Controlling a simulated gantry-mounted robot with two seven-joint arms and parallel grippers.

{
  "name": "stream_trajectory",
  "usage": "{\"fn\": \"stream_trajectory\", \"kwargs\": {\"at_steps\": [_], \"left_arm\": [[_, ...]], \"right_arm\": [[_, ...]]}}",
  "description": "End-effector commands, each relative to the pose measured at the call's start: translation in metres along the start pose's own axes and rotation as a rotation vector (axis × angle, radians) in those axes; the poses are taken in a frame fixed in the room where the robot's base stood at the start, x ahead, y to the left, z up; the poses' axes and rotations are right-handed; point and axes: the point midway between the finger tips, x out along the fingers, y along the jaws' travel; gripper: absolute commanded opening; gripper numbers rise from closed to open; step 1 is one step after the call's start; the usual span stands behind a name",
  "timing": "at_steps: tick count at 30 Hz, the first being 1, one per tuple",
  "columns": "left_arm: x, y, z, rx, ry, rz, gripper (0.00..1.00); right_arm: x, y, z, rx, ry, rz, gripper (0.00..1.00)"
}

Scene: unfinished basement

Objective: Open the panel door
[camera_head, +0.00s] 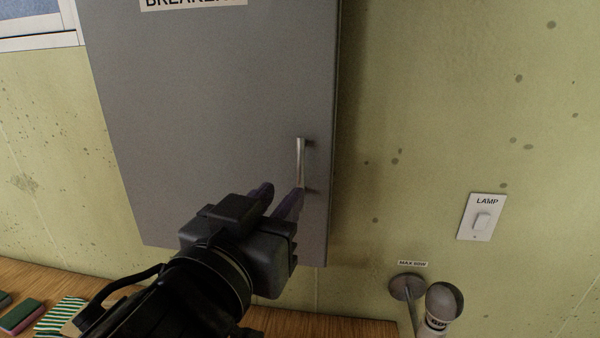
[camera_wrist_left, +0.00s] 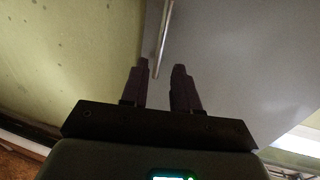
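The grey panel door (camera_head: 210,110) is flat and looks shut on its wall box, with a "BREAKER" label cut off at the top. Its slim metal bar handle (camera_head: 301,163) stands upright near the door's right edge. My left gripper (camera_head: 281,194) is open and empty at the handle's lower end, one dark fingertip overlapping it in the head view. In the left wrist view the handle (camera_wrist_left: 164,38) runs lengthwise into the gap between the two spread fingers (camera_wrist_left: 161,68). I cannot tell whether it lies between them in depth. My right gripper is not in view.
A lamp switch (camera_head: 481,217) is on the concrete wall right of the box. A bulb (camera_head: 443,301) on a wall fitting (camera_head: 407,287) is below it. A wooden surface (camera_head: 330,327) runs under the door, with a striped item (camera_head: 60,315) and small blocks (camera_head: 20,317) at left.

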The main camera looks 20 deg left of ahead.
Motion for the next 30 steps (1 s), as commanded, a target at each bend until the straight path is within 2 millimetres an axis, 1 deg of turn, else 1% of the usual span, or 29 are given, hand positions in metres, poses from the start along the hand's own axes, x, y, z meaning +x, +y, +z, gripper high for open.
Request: {"fn": "stream_trajectory", "kwargs": {"at_steps": [1, 9, 15, 21, 30], "left_arm": [[0.009, -0.001, 0.0, 0.004, -0.005, -0.003, 0.3], [0.054, -0.001, -0.001, 0.005, -0.003, -0.004, 0.3], [0.076, -0.001, 0.0, 0.005, -0.001, -0.002, 0.3], [0.086, 0.0, 0.001, 0.002, -0.002, -0.001, 0.3], [0.087, 0.0, 0.001, 0.0, -0.003, 0.0, 0.3]], "right_arm": [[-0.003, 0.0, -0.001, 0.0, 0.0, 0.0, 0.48], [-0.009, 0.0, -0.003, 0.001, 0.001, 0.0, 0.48], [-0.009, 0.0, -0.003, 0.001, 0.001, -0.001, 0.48], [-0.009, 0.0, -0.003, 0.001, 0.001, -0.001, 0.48], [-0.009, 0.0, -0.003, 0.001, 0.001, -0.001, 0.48]]}}
